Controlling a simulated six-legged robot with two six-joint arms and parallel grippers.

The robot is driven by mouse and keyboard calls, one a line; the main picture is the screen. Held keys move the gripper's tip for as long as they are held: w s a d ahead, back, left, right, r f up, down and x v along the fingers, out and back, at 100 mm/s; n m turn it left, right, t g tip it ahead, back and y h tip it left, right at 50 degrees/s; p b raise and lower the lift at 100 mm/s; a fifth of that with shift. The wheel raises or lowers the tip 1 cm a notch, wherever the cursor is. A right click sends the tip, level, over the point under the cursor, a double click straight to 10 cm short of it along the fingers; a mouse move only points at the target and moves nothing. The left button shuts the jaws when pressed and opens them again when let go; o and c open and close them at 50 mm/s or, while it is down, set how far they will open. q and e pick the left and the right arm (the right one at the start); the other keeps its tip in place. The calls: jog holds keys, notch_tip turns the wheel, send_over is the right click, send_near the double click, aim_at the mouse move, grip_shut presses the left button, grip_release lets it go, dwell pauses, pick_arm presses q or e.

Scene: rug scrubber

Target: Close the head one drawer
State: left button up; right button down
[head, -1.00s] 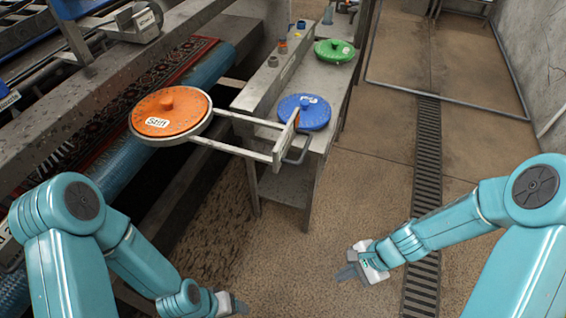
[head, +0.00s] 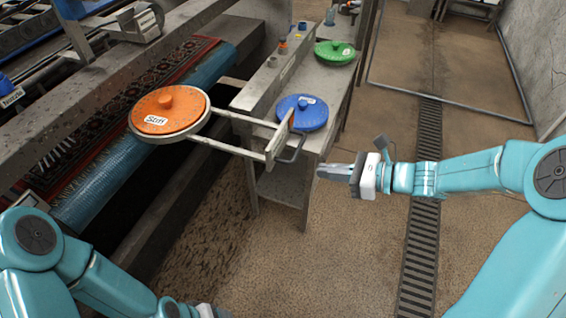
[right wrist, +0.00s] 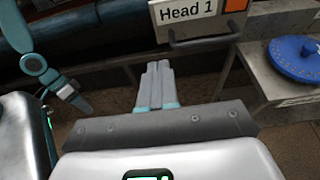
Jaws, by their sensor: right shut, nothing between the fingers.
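The head one drawer is pulled out as an open metal frame (head: 236,146) carrying an orange round disc (head: 168,110) labelled "Stiff". Its front panel (head: 281,138) shows edge-on in the head view and has a bar handle (head: 296,150). In the right wrist view the front panel (right wrist: 196,14) reads "Head 1", with the dark handle (right wrist: 205,41) below the label. My right gripper (head: 320,171) is shut and empty, pointing left, just right of the handle and apart from it. My left gripper (head: 207,311) is at the bottom edge, mostly cut off.
A grey bench (head: 262,100) behind the drawer holds a blue disc (head: 302,113) and a green disc (head: 335,52). A rolled rug (head: 130,160) and the machine lie to the left. Open floor with a drain grate (head: 417,245) lies to the right.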

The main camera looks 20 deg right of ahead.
aim_at(271, 163)
pick_arm(q)
jog(key=shift+w+r+p, duration=0.15)
jog(key=shift+r+p, duration=0.75)
pick_arm(e)
jog(key=x, duration=0.7)
jog(key=r+x, duration=0.1)
jog(key=x, duration=0.3)
jog(key=shift+w+a+f, duration=0.1)
jog(key=shift+w+a, duration=0.05)
jog(key=shift+w, duration=0.05)
pick_arm(q)
jog(key=shift+a, duration=0.1)
